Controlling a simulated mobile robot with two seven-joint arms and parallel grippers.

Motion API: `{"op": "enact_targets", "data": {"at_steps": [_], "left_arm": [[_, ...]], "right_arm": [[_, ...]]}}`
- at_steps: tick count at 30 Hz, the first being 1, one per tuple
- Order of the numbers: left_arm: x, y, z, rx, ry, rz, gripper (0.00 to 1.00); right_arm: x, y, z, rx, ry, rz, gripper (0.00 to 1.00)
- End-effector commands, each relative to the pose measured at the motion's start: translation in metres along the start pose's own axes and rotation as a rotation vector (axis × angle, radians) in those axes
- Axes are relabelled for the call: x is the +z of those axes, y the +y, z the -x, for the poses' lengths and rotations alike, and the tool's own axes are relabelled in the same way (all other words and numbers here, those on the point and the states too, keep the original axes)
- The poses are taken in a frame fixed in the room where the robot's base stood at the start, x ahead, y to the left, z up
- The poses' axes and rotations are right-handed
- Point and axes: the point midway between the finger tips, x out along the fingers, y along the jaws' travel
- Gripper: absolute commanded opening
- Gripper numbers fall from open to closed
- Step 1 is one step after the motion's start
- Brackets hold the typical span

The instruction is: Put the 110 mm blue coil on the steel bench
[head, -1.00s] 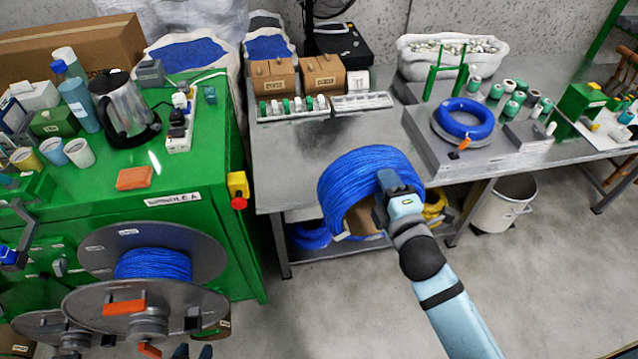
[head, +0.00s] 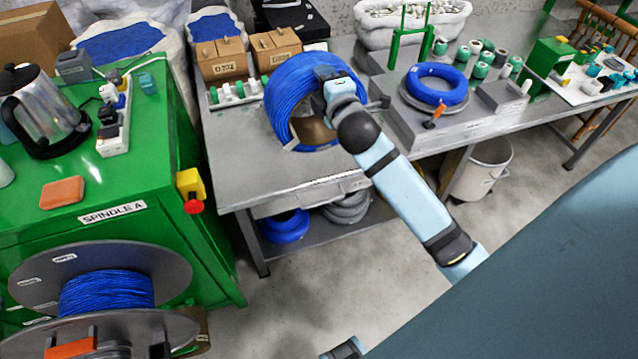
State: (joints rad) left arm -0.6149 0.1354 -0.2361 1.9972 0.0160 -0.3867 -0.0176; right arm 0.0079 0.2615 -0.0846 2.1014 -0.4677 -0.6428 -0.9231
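The large blue coil (head: 287,100) stands upright over the left part of the steel bench (head: 240,165). My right gripper (head: 326,74), on the arm from the lower right, is shut on the coil's upper right rim; its fingertips are partly hidden. I cannot tell whether the coil's lower edge touches the bench or hangs just above it. I do not make out my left gripper.
A smaller blue coil (head: 437,84) lies on a grey stand to the right. The green spindle cabinet (head: 150,165) is left. The bench's front left is bare.

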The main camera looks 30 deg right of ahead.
Motion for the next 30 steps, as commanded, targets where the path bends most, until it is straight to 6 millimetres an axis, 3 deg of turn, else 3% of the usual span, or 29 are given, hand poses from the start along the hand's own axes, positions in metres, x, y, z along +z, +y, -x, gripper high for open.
{"op": "enact_targets", "data": {"at_steps": [5,8,24,30], "left_arm": [[0.009,0.0,-0.007,0.001,0.004,0.0,0.43],[0.009,-0.001,-0.008,0.001,0.005,0.001,0.43],[0.023,-0.002,-0.018,0.0,-0.012,0.014,0.43],[0.024,-0.002,-0.02,0.001,-0.011,0.02,0.43]], "right_arm": [[0.014,0.006,-0.015,0.009,-0.032,-0.005,0.0],[0.017,0.0,-0.017,0.005,-0.038,-0.008,0.0],[0.015,-0.12,-0.017,0.002,-0.039,-0.01,0.0],[0.015,-0.144,-0.017,0.006,-0.038,-0.009,0.0]]}}
